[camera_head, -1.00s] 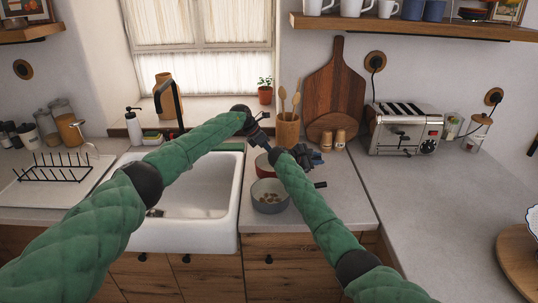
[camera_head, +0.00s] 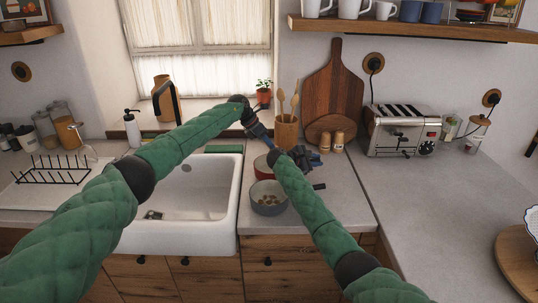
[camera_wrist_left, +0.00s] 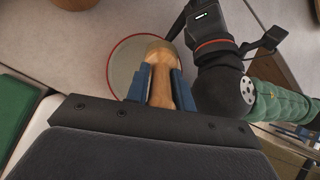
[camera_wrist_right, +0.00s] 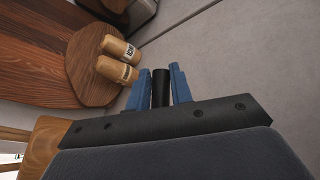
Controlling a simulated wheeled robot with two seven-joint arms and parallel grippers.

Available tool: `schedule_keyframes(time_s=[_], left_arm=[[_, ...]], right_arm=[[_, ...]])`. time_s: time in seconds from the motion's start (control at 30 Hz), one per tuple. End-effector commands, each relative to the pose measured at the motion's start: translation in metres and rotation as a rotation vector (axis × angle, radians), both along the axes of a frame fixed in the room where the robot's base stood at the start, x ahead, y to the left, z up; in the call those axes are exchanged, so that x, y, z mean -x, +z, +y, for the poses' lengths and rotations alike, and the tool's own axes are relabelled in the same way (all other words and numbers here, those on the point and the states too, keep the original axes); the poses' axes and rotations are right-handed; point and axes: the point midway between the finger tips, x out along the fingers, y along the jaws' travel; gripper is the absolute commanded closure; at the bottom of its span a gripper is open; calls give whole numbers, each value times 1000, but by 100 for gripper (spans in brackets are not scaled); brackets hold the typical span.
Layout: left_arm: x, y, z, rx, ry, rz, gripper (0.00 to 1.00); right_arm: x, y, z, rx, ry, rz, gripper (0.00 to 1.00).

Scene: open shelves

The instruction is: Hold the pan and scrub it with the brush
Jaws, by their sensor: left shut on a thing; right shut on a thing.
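The red-rimmed pan (camera_head: 261,166) stands on the counter right of the sink, partly hidden by my right arm in the head view. In the left wrist view its grey inside (camera_wrist_left: 122,68) shows. My left gripper (camera_head: 264,138) is shut on the wooden handle of the brush (camera_wrist_left: 161,88). The brush head overlaps the pan's inside in the left wrist view; whether it touches the bottom is unclear. My right gripper (camera_head: 312,160) is shut on a black handle (camera_wrist_right: 160,88), which appears to be the pan's; the pan itself is out of the right wrist view.
A grey pot (camera_head: 269,204) with pieces inside stands just in front of the pan. The white sink (camera_head: 190,235) is to the left. A utensil holder (camera_head: 287,133), cutting boards (camera_head: 334,85) and two shakers (camera_head: 339,140) stand behind. The counter on the right (camera_head: 430,200) is mostly clear.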

Motion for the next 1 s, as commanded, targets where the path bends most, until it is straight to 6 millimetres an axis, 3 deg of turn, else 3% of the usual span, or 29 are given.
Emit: schedule_keyframes(time_s=[0.03,0.13,0.17,0.57,1.0], left_arm=[[0,0,0,0,0,0,99],[0,0,0,0,0,0,99],[0,0,0,0,0,0,99],[0,0,0,0,0,0,99],[0,0,0,0,0,0,99]], right_arm=[[1,-2,0,0,1,3,74],[0,-2,0,1,0,2,55],[1,-2,0,1,0,2,53],[3,2,7,0,1,0,53],[37,26,71,-1,2,0,53]])
